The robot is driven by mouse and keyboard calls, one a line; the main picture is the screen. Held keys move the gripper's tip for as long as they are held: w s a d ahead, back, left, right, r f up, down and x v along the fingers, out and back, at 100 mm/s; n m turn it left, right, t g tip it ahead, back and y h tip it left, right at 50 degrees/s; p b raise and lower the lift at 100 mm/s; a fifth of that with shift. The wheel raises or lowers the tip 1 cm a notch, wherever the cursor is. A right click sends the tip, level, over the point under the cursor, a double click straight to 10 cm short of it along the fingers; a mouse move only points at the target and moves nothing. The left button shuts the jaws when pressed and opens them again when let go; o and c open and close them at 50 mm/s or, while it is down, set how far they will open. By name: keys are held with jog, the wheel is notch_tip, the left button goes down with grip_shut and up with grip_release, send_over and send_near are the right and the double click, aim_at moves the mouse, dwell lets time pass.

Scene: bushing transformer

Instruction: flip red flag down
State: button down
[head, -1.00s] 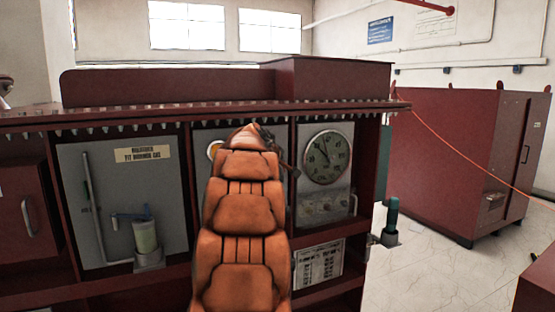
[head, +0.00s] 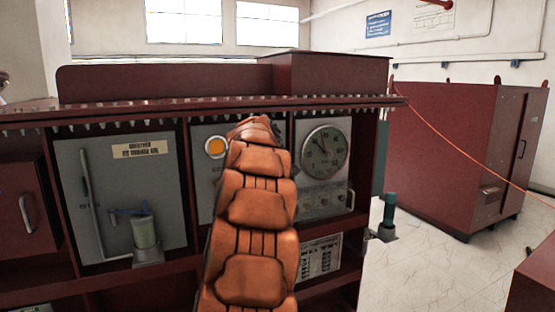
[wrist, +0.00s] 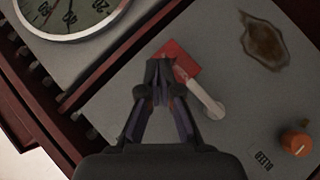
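The red flag (wrist: 182,58) shows in the wrist view as a red plate on a pale lever arm (wrist: 206,98), mounted on a grey panel (wrist: 245,85). My gripper (wrist: 160,68) has its fingertips together and overlapping the lower left part of the flag. Whether they touch it or are just in front of it I cannot tell. Part of the flag is hidden behind the fingertips. In the head view my orange arm covers the flag and the gripper.
A round dial gauge (head: 325,152) stands right of my arm. A round yellow-orange part (head: 215,147) is left of it. An orange knob (wrist: 296,141) is at the wrist view's lower right. The dark red cabinet (head: 165,84) has a projecting ledge (head: 200,112) above the panels.

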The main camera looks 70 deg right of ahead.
jog(key=s+a+r+b, duration=0.1)
jog(key=a+r+b, duration=0.1)
jog(key=a+r, duration=0.6)
jog(key=shift+a+r, duration=0.3)
jog(key=shift+r, duration=0.65)
